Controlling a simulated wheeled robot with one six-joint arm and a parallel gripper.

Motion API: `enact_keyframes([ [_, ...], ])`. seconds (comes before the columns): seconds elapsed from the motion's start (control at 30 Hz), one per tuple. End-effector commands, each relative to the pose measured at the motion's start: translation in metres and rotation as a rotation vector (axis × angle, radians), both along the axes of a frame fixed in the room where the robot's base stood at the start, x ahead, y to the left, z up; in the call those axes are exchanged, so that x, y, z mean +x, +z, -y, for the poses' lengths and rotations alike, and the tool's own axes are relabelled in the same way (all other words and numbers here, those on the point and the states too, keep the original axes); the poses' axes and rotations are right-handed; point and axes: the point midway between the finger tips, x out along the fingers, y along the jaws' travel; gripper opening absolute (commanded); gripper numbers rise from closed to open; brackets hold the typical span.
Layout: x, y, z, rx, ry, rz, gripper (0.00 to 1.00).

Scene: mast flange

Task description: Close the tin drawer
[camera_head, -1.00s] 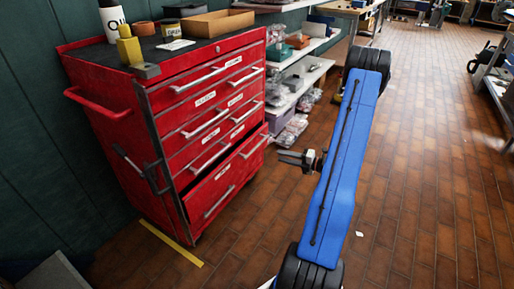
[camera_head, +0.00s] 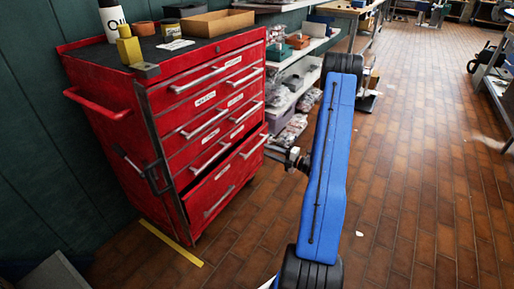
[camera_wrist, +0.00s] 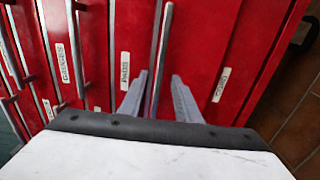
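The red tool cabinet (camera_head: 165,115) stands at left with several drawers and silver bar handles. Its bottom drawer (camera_head: 232,182) stands out a little, with a dark gap along its top edge; its label is too small to read in the head view. My gripper (camera_head: 270,150) is at the right end of the drawer fronts, its fingers partly hidden by their dark surroundings. In the wrist view my gripper (camera_wrist: 160,75) is open, its two grey fingers apart. A silver handle bar (camera_wrist: 164,40) shows between them; contact cannot be told. White labels mark the red drawer fronts (camera_wrist: 205,40).
A bottle (camera_head: 113,22), a yellow block (camera_head: 129,48) and a cardboard tray (camera_head: 217,22) stand on the cabinet top. Shelves with bagged parts (camera_head: 290,130) stand behind my arm.

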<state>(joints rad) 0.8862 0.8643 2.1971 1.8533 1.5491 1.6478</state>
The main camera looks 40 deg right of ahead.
Motion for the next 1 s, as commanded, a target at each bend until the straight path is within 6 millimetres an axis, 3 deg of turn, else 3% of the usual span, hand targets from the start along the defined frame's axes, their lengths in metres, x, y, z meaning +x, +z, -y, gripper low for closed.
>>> enact_keyframes([
  [0.2,0.035,0.000,-0.016,-0.001,0.003,-0.001,0.30],
  [0.4,0.058,0.000,-0.025,0.000,0.001,-0.001,0.30],
  [0.87,0.068,0.000,-0.029,0.000,0.000,-0.001,0.30],
  [1.0,0.068,0.000,-0.029,0.000,0.000,-0.001,0.01],
])
